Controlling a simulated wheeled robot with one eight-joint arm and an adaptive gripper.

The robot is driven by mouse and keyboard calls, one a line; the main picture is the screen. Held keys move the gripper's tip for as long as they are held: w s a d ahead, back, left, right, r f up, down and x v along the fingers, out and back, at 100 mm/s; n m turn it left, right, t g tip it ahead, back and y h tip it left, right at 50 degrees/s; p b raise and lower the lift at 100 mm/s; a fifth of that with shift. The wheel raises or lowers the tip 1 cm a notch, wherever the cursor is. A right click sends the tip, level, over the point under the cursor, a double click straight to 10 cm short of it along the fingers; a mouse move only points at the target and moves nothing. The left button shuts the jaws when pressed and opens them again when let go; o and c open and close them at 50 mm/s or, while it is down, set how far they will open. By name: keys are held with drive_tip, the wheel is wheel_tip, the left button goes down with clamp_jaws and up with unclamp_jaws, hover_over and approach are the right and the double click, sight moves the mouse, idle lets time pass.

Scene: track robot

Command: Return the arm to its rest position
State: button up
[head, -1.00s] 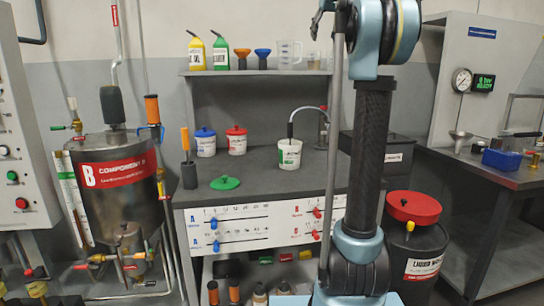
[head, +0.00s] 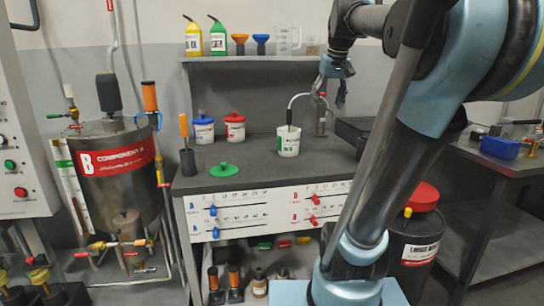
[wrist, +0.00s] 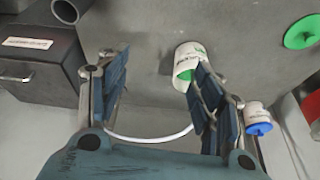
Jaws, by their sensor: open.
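My arm (head: 440,165) rises from its blue base at lower right, leans right and folds back over to the left, covering much of the right side in the head view. My gripper (head: 333,98) hangs above the back of the grey bench, close to the curved spout in the picture. In the wrist view my gripper (wrist: 157,78) has its fingers spread wide, with nothing held between them. A white tub (wrist: 186,54) shows beyond the right finger, partly hidden. A pale curved tube (wrist: 150,138) passes behind the gap between the fingers.
The white tub (head: 288,142) stands under the spout on the bench (head: 245,183). A green lid (head: 223,169), a blue-lidded tub (head: 203,130) and a red-lidded tub (head: 235,128) stand left. A shelf (head: 255,60) holds bottles. A red-topped drum (head: 417,240) stands lower right.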

drive_tip(key=s+f, duration=0.7)
drive_tip(key=f, duration=0.4)
drive_tip(key=s+f+g, duration=0.1)
drive_tip(key=s+f, duration=0.6)
drive_tip(key=f, duration=0.5)
drive_tip(key=s+f+m+g, duration=0.1)
drive_tip(key=s+f, duration=0.6)
drive_tip(key=f, duration=0.4)
drive_tip(key=shift+s+f+h, duration=0.25)
drive_tip(key=shift+s+h, duration=0.05)
drive_tip(key=shift+s, duration=0.05)
